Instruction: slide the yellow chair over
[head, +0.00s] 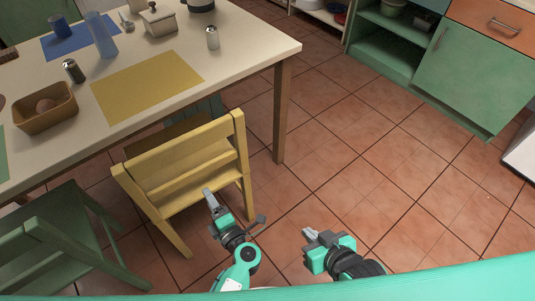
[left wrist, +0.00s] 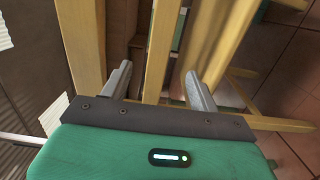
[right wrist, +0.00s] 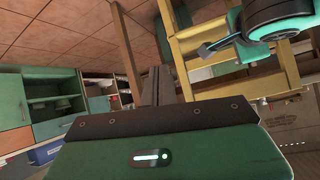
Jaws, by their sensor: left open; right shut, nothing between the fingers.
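The yellow chair (head: 188,165) stands on the tiled floor at the near edge of the table, its slatted backrest toward me. My left gripper (head: 209,196) is open, just in front of the lower part of the backrest. In the left wrist view a yellow bar of the chair (left wrist: 160,50) runs up between the open fingers (left wrist: 157,85); I cannot tell whether they touch it. My right gripper (head: 309,235) is shut and empty, right of the chair and apart from it. In the right wrist view its closed fingers (right wrist: 158,85) show left of the chair (right wrist: 225,60).
The cream table (head: 240,57) holds a yellow mat (head: 147,86), a basket (head: 45,110) and several other items. Its leg (head: 281,110) stands right of the chair. A green chair (head: 50,245) is close on the left. Floor on the right is clear up to green cabinets (head: 470,75).

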